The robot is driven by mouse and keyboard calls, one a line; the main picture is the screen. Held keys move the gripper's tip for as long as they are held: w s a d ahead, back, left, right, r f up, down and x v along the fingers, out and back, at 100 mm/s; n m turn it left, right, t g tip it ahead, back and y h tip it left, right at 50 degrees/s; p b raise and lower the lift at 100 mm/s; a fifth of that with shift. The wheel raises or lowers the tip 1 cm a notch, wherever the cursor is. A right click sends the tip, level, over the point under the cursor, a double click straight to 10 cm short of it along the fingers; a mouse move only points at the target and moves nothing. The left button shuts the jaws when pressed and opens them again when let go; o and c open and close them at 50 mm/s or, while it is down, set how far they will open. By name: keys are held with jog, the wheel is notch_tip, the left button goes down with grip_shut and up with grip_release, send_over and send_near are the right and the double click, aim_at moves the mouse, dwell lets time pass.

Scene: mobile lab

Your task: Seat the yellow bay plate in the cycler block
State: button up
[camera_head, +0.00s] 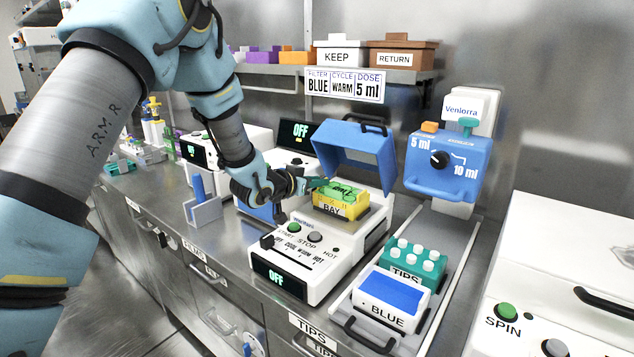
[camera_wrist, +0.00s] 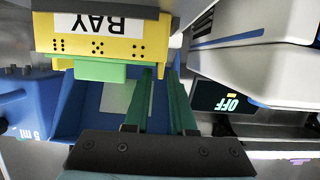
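The yellow bay plate (camera_head: 352,209), with a BAY label and a green top, is at the dark well of the front white cycler (camera_head: 345,245). I cannot tell whether it is fully down in the block. The cycler's blue lid (camera_head: 362,155) stands open behind it. My gripper (camera_head: 312,186) is at the plate's left side. In the wrist view the plate (camera_wrist: 100,45) appears upside down at the top.
A tray holding a teal tip rack (camera_head: 415,262) and a blue-topped BLUE box (camera_head: 390,300) is right of the cycler. A blue dispenser (camera_head: 448,165) stands behind. A shelf bears KEEP (camera_head: 338,57) and RETURN (camera_head: 400,58) boxes. A second cycler is at the left.

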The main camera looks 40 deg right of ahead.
jog(key=shift+o, duration=1.2)
jog(key=shift+a, duration=0.1)
jog(key=b+v, duration=0.3)
jog(key=v, duration=0.7)
jog(key=shift+a, duration=0.3)
jog(key=shift+r, duration=0.15)
jog(key=w+a+f+n+t+y, duration=0.25)
jog(key=w+a+y, duration=0.25)
jog(key=a, duration=0.7)
jog(key=w+a+f+n+t+y, duration=0.1)
jog(key=w+a+n+y, duration=0.3)
jog(key=a, duration=0.8)
jog(key=s+a+f+n+g+y, duration=0.1)
jog(key=s+a+n+g+y, duration=0.1)
jog(key=s+a, duration=0.5)
jog(key=s+a+f+n+g+y, duration=0.1)
jog(key=s+a+n+g+y, duration=0.2)
jog(key=a, duration=1.1)
jog(key=s+n, duration=0.2)
jog(key=s, duration=0.2)
jog(key=shift+g, duration=0.35)
